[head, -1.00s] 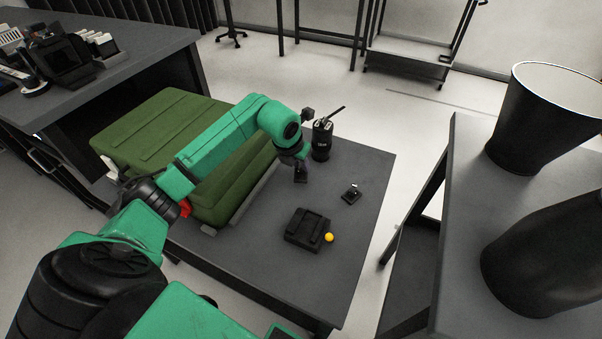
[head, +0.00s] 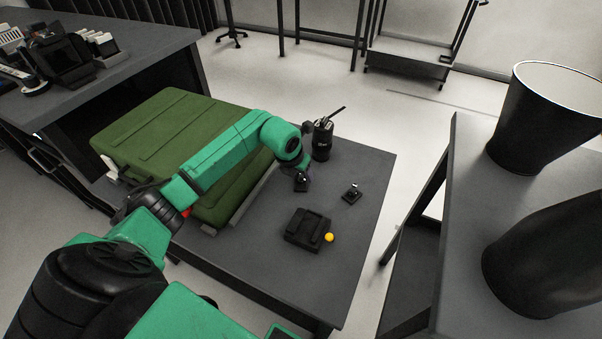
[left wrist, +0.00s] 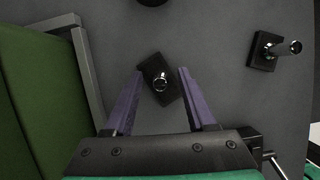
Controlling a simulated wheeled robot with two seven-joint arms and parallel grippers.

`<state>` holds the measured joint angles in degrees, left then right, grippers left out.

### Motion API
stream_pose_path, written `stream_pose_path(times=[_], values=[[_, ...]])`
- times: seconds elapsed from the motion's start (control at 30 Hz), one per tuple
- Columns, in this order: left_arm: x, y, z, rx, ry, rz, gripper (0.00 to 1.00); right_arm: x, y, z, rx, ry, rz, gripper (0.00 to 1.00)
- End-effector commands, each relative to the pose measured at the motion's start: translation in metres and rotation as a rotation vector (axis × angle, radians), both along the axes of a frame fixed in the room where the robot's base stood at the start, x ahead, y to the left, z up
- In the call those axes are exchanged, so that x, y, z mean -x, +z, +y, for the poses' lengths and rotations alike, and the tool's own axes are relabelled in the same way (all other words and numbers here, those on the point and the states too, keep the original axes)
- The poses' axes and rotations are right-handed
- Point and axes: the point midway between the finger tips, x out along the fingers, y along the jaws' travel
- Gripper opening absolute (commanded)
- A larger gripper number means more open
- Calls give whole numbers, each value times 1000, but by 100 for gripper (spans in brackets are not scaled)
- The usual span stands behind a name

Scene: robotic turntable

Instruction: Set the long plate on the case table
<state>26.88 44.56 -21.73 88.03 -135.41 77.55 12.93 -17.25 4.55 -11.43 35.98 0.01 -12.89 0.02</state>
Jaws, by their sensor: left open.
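The long plate (left wrist: 150,68), a dark oblong plate with a shiny metal post, lies on the case table (left wrist: 215,50) in the left wrist view. In the head view the plate (head: 301,184) shows beside the end of my left arm. My left gripper (left wrist: 161,73) is open, with its two purple fingers on either side of the plate and a visible gap on each side. The height between fingertips and plate is hard to judge. In the head view my left arm mostly hides the gripper. My right gripper is not in view.
A second, squarer plate with a post (head: 351,193) lies to the right. A green case (head: 150,130) fills the table's left part. A black canister (head: 322,140), a black block (head: 305,230) and a yellow ball (head: 329,237) stand nearby. The table's front right is bare.

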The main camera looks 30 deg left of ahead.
Motion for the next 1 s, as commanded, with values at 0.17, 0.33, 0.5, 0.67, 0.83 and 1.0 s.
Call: stream_pose_path(times=[0.17, 0.33, 0.5, 0.67, 0.83, 1.0], values=[[13, 34, 1, -5, -2, -4, 56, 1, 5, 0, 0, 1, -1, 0], [31, 78, 2, -4, 0, -5, 56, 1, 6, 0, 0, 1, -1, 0], [43, 106, 2, -1, -1, -2, 56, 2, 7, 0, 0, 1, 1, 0], [46, 112, 1, -1, 0, 0, 56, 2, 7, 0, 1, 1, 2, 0], [46, 112, 1, 0, 0, 0, 56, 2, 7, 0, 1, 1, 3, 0], [46, 111, 1, 0, 0, 0, 56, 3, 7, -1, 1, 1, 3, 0]])
